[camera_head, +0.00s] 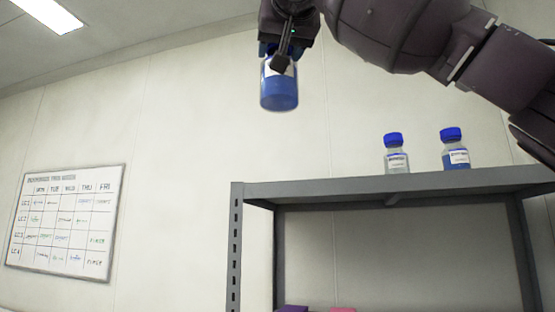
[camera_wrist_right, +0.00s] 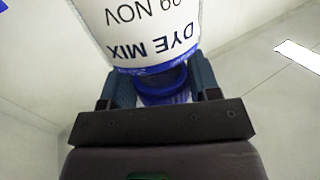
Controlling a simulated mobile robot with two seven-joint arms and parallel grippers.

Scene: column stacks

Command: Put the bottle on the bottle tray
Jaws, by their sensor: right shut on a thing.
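A bottle of blue liquid (camera_head: 279,92) hangs upright in the air at the top of the head view. My right gripper (camera_head: 281,62), on the arm from the right, is shut on it near its top. In the right wrist view the bottle (camera_wrist_right: 150,42) has a white label reading "DYE MIX" and "NOV". There its blue cap (camera_wrist_right: 164,90) sits between the two fingers of the right gripper (camera_wrist_right: 163,88). No bottle tray shows in either view. My left gripper is not in view.
A grey metal shelf (camera_head: 390,188) stands at the right, below and beyond the held bottle. On its top stand a clear blue-capped bottle (camera_head: 396,155) and a blue-filled bottle (camera_head: 454,150). A whiteboard (camera_head: 66,222) hangs on the left wall. The shelf top's left part is bare.

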